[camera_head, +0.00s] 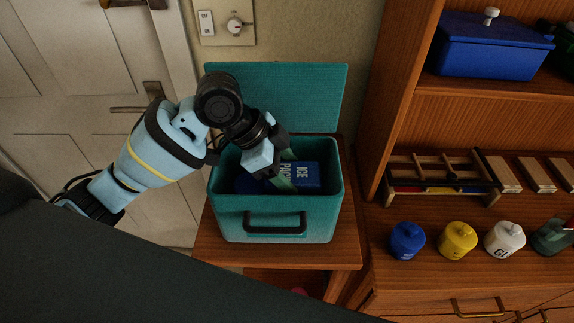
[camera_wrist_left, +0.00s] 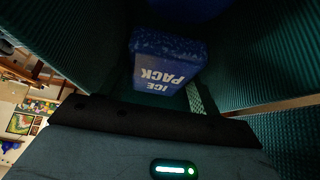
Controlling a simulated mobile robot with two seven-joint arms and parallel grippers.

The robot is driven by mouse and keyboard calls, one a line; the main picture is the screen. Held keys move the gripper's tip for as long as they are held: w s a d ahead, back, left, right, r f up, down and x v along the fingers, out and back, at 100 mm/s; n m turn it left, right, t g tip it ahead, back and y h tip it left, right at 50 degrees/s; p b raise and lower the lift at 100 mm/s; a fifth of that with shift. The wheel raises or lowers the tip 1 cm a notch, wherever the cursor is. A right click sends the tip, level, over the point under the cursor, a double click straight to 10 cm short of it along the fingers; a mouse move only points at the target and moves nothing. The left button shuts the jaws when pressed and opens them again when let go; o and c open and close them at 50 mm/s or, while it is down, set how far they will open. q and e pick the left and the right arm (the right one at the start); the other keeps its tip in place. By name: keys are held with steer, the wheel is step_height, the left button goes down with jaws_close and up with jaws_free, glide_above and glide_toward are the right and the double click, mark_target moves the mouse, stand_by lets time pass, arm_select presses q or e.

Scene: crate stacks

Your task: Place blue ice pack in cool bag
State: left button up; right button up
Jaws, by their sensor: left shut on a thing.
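The teal cool bag (camera_head: 275,224) stands open on a wooden surface, its lid (camera_head: 290,95) raised at the back and a black handle on its front. The blue ice pack (camera_head: 306,176), lettered "ICE PACK", is inside the bag's opening towards the right. My left gripper (camera_head: 279,174) reaches down into the bag and is shut on the pack. In the left wrist view the pack (camera_wrist_left: 165,62) shows between the teal walls; whether it touches the bottom is unclear. Another dark blue thing (camera_head: 246,184) lies in the bag to the left, partly hidden. My right gripper is out of view.
A wooden shelf unit (camera_head: 400,90) stands close on the right, with a blue box (camera_head: 488,48), a wooden rack (camera_head: 440,178) and blue, yellow and white jars (camera_head: 458,240). A pale door (camera_head: 90,80) and wall with a dial switch (camera_head: 235,26) are behind.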

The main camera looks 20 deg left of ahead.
arm_select(q)
steer(key=shift+f, duration=0.1)
steer(key=o, duration=1.1)
steer(key=shift+r, duration=0.35)
steer(key=v, duration=1.2)
steer(key=shift+r, duration=0.3)
